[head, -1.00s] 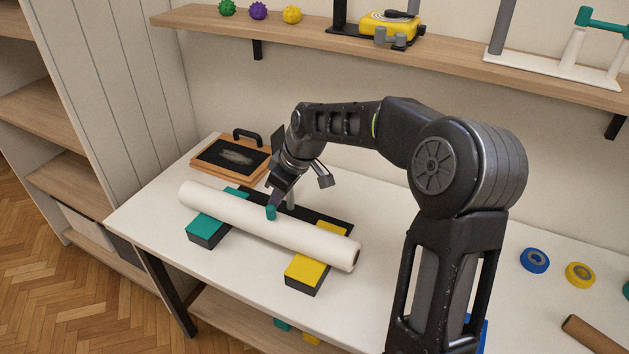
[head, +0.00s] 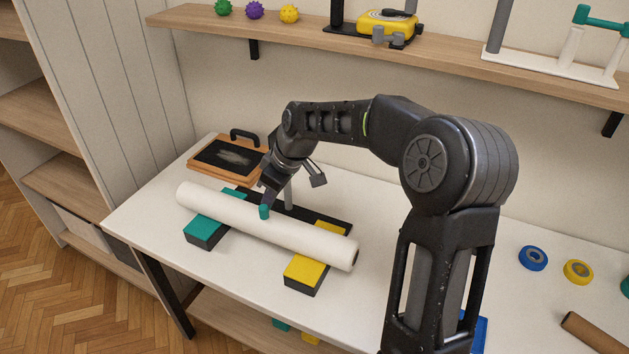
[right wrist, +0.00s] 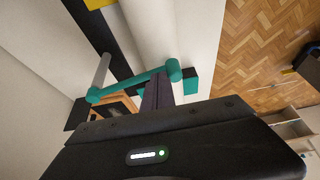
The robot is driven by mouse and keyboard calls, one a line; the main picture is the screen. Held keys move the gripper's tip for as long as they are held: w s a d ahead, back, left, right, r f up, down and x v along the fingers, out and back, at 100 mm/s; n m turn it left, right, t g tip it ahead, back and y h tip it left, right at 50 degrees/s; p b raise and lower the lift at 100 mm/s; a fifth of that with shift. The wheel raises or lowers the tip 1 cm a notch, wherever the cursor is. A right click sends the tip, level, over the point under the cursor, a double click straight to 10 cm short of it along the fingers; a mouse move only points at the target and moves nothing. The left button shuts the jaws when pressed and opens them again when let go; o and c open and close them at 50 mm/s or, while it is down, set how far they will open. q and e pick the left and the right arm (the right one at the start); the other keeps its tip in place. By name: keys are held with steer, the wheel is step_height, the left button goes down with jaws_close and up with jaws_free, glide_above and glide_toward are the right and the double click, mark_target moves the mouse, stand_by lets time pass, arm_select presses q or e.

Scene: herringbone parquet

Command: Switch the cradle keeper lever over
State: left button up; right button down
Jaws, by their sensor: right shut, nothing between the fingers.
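The cradle has a black base (head: 322,216) with a teal pad (head: 203,231) and a yellow pad (head: 305,270). A long white roll (head: 310,239) lies across both pads. The keeper lever is a teal bar (right wrist: 130,84) on a grey post (right wrist: 101,70), with its knobbed end (right wrist: 174,70) over the roll. In the head view, the lever's teal knob (head: 264,211) shows, and my arm hides most of the bar. My right gripper (head: 267,201) is shut and empty, its fingers (right wrist: 158,92) right beside the bar near the knob; contact is unclear. My left gripper is out of view.
A wooden-framed black board (head: 228,158) with a handle lies behind the roll. Blue tape (head: 533,257), yellow tape (head: 578,271) and a brown tube (head: 594,334) are at the right. A wall shelf (head: 440,62) runs above the white table.

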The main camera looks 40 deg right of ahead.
step_height(320, 180, up, 6)
steer(key=p, duration=0.3)
steer(key=shift+p, duration=0.4)
stand_by(0.4)
